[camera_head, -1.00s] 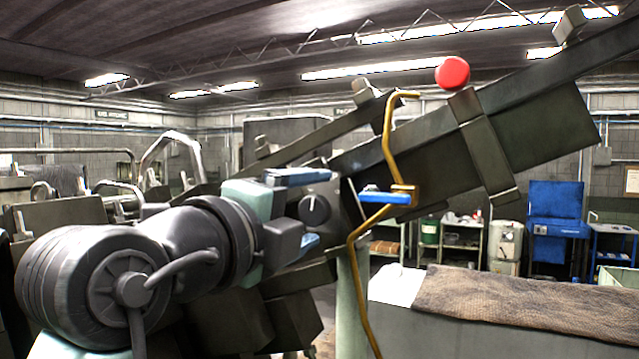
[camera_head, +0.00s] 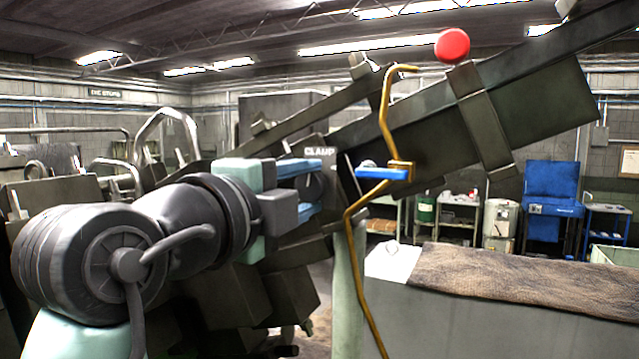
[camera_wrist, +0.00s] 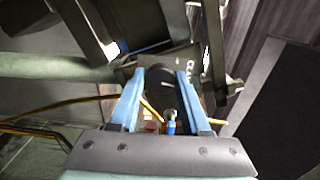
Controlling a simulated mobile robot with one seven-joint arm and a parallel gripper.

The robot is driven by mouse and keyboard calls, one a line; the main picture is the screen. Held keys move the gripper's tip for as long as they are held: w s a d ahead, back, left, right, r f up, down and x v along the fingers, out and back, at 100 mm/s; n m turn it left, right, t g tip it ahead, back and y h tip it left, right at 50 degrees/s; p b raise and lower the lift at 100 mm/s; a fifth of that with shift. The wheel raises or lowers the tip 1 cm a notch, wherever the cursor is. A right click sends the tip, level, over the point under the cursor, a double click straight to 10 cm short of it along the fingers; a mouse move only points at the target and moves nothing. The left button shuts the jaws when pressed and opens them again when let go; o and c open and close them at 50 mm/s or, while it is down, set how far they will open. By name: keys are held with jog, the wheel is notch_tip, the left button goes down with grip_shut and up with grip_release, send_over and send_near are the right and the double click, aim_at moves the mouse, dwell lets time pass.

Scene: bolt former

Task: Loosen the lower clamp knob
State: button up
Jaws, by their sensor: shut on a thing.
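The clamp knob is black and round with a white mark; in the wrist view the knob (camera_wrist: 166,96) sits between my blue fingers. My gripper (camera_head: 314,188) is shut on it, one finger above and one below in the head view; it also shows in the wrist view (camera_wrist: 160,84). In the head view the fingers hide most of the knob. A dark plate (camera_head: 319,152) with white lettering that seems to read CLAMP shows just above the fingertips.
A bent yellow rod (camera_head: 385,115) with a blue handle (camera_head: 382,174) stands close to the right of my gripper. A red ball-shaped knob (camera_head: 452,45) tops the sloping dark beam (camera_head: 540,110). A bench with a brown mat (camera_head: 520,280) lies at lower right.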

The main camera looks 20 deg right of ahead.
grip_shut()
jog(key=shift+f, duration=0.1)
jog(key=m+b, duration=0.2)
jog(key=shift+f+b, duration=0.1)
jog(key=shift+b, duration=0.2)
jog(key=shift+m+b, duration=0.45)
jog(key=shift+m, duration=0.45)
jog(key=m+b, duration=0.2)
jog(key=shift+m, duration=0.4)
jog(key=shift+r+m, duration=0.2)
jog(key=shift+m, duration=0.4)
jog(key=o, duration=1.2)
grip_release()
jog(key=shift+o, duration=0.2)
